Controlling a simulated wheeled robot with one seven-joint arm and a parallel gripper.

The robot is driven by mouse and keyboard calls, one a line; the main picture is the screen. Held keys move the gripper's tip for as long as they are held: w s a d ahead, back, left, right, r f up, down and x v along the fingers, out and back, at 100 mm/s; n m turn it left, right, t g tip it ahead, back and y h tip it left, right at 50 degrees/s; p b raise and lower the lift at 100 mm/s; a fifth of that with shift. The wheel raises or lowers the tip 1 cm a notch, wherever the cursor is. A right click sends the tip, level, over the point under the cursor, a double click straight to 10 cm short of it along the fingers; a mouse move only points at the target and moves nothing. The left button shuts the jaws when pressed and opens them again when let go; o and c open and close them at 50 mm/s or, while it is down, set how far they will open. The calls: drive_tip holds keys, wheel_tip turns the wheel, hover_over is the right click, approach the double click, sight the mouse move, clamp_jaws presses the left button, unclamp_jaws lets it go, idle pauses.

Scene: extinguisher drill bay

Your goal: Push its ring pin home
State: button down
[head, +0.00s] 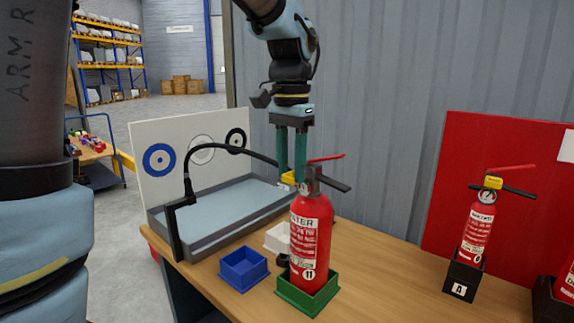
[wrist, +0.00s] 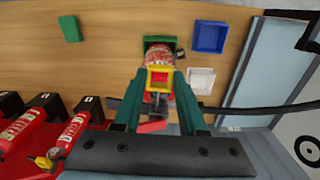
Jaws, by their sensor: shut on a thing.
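A red fire extinguisher (head: 311,232) stands upright in a green square holder (head: 308,301) on the wooden table; it also shows in the wrist view (wrist: 158,55). A yellow ring pin (head: 289,178) is at its valve head, beneath the red lever (head: 327,158). My gripper (head: 291,180) comes down from above with its green fingers on either side of the yellow part, shut on it. In the wrist view the ring pin (wrist: 160,78) shows as a yellow square frame between the fingertips (wrist: 160,83). How deep the pin sits in the valve is hidden.
A blue tray (head: 244,268) and a white tray (head: 278,238) stand left of the extinguisher. A black curved hose (head: 222,148) arches behind them, near a grey basin (head: 215,215) and target board. Extinguishers (head: 478,233) in black holders stand at right. A green block (wrist: 69,28) lies apart.

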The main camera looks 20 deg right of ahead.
drive_tip(key=shift+w+d+p, duration=0.35)
drive_tip(key=shift+d+p, duration=0.05)
drive_tip(key=shift+d, duration=0.3)
drive_tip(key=shift+w+d+p, duration=0.35)
drive_tip(key=shift+d, duration=0.35)
drive_tip(key=shift+p, duration=2.05)
idle(4.6)
